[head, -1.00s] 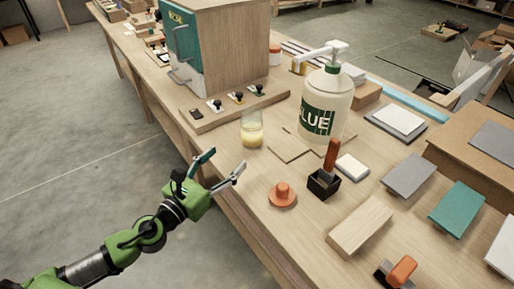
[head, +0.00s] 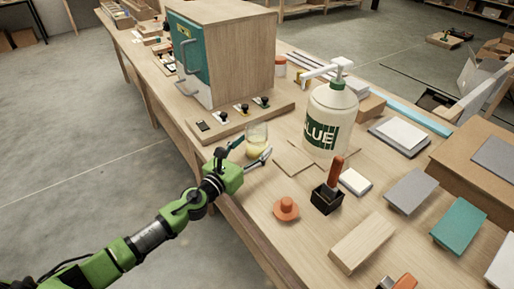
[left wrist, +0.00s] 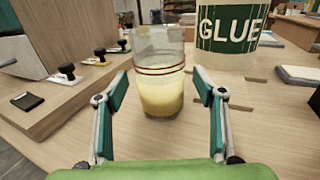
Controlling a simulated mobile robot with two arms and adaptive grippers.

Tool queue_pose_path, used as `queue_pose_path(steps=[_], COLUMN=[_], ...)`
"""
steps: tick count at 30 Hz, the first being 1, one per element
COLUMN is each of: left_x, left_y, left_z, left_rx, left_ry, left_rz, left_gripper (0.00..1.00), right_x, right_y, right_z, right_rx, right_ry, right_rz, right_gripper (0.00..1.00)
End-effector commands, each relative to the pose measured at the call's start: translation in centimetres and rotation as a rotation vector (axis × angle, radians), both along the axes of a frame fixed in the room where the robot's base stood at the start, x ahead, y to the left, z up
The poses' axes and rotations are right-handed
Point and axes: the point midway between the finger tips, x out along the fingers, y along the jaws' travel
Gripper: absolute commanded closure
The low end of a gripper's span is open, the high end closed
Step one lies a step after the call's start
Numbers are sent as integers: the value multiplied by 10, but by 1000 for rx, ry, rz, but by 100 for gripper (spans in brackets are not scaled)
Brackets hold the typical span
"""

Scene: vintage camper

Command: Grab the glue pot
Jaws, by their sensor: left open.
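The glue pot (head: 256,142) looks like a small clear glass jar with pale yellow glue in its lower part. It stands upright on the wooden bench. In the left wrist view the jar (left wrist: 160,88) is straight ahead, between and just beyond the fingertips. My left gripper (head: 250,153) is open, with one finger on each side of the jar's near side; its fingers (left wrist: 160,85) do not visibly press on the glass. My right gripper is not in view.
A large white glue bottle (head: 330,115) with a pump stands to the right of the jar. A teal-doored wooden cabinet (head: 240,55) and several small stamps on a board are behind left. An orange knob (head: 286,208) and a brush in a black holder (head: 328,195) sit nearer.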

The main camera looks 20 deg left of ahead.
Motion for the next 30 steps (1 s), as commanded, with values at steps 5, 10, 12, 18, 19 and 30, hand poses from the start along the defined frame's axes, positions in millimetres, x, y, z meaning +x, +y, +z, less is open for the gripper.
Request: queue_pose_path(steps=[5, 10, 12, 18, 19, 30], left_x=[8, 8, 8, 8, 8, 8], left_y=[-3, -3, -3, -3, -2, -2], left_z=[0, 0, 0, 1, 1, 16], left_rx=[1, 1, 1, 1, 1, 2], left_ry=[1, 1, 1, -1, -1, -5], left_rz=[0, 0, 0, 0, 0, -1], left_gripper=[37, 42, 60, 83, 83, 83], right_x=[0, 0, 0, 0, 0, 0], right_y=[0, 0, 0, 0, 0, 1], right_z=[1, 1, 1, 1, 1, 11], right_rx=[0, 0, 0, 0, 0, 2], right_ry=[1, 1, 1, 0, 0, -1], right_rz=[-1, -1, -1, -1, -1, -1], right_gripper=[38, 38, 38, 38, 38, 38])
